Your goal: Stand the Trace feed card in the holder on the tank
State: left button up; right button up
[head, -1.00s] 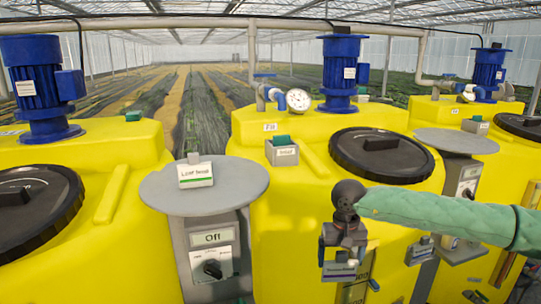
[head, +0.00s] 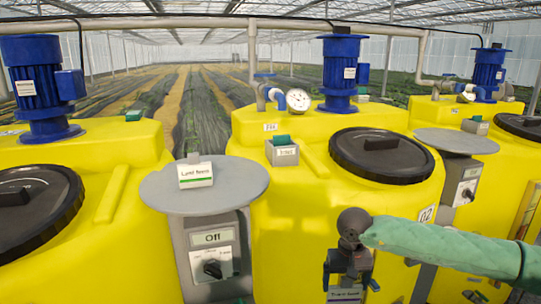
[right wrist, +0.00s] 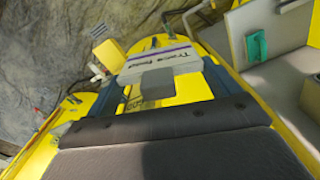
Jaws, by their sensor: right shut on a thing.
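My right gripper (head: 348,284) is low at the front of the middle yellow tank (head: 290,215). It is shut on the Trace feed card (head: 345,295), whose lower part is cut off by the head view's bottom edge. In the right wrist view the card (right wrist: 165,61) is pale with a purple stripe and its lettering shows beyond the fingers. I cannot tell whether this is the holder. My left gripper is not in view.
A white Leaf feed card (head: 195,175) stands on a round grey plate (head: 205,198) over a switch box marked Off (head: 212,255). A black lid (head: 382,155), a gauge (head: 298,100) and a blue motor (head: 341,72) are on the middle tank. Another grey plate (head: 455,141) is at right.

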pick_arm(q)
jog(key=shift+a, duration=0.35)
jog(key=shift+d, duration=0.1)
